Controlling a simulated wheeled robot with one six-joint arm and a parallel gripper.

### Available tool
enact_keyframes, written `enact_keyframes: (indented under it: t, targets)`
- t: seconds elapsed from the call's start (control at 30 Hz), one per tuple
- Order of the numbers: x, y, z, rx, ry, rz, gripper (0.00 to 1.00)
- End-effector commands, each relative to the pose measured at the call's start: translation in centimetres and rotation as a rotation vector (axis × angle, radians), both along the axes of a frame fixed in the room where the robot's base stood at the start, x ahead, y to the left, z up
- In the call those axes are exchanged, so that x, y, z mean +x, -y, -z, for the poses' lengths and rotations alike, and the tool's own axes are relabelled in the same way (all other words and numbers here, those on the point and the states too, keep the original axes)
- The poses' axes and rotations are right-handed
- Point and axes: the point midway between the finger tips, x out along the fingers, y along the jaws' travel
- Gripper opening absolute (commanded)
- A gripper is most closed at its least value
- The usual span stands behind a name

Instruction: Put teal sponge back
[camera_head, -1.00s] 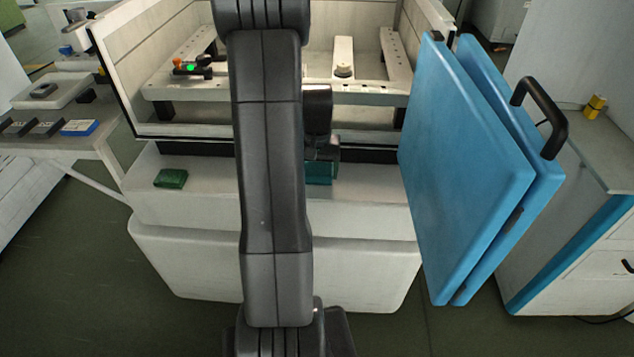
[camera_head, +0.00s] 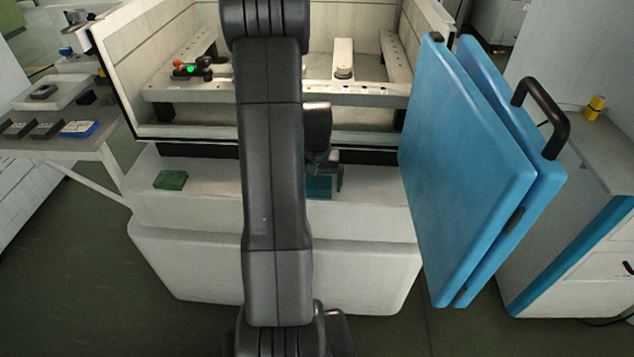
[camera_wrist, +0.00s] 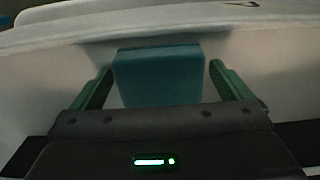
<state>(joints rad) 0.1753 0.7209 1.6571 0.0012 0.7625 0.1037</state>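The teal sponge (camera_head: 319,186) lies on the white front ledge of the machine, partly hidden behind my arm and gripper in the head view. In the wrist view the teal sponge (camera_wrist: 158,76) is a block between my two green fingers. My gripper (camera_wrist: 158,80) is open, with a gap on both sides of the sponge, wider on the left finger's lower part. In the head view my gripper (camera_head: 327,178) is at the sponge, close above the ledge.
A dark green block (camera_head: 170,180) lies on the same ledge to the left. The open machine tank (camera_head: 150,124) stands behind the ledge. Blue door panels (camera_head: 465,165) with a black handle stand at the right. A side table (camera_head: 60,147) with small items is at the left.

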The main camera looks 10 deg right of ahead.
Motion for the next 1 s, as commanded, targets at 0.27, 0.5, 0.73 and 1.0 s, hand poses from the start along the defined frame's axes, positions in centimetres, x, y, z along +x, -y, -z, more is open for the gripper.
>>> enact_keyframes:
  t: [0.27, 0.5, 0.73, 1.0]
  targets:
    - [0.1, 0.0, -1.1, -0.001, 0.004, 0.000, 0.98]
    - [0.1, 0.0, -6.0, -0.001, 0.007, 0.000, 0.98]
    - [0.1, 0.0, -10.4, -0.001, 0.004, 0.000, 0.98]
    - [0.0, 0.0, -12.3, 0.000, 0.000, 0.000, 0.98]
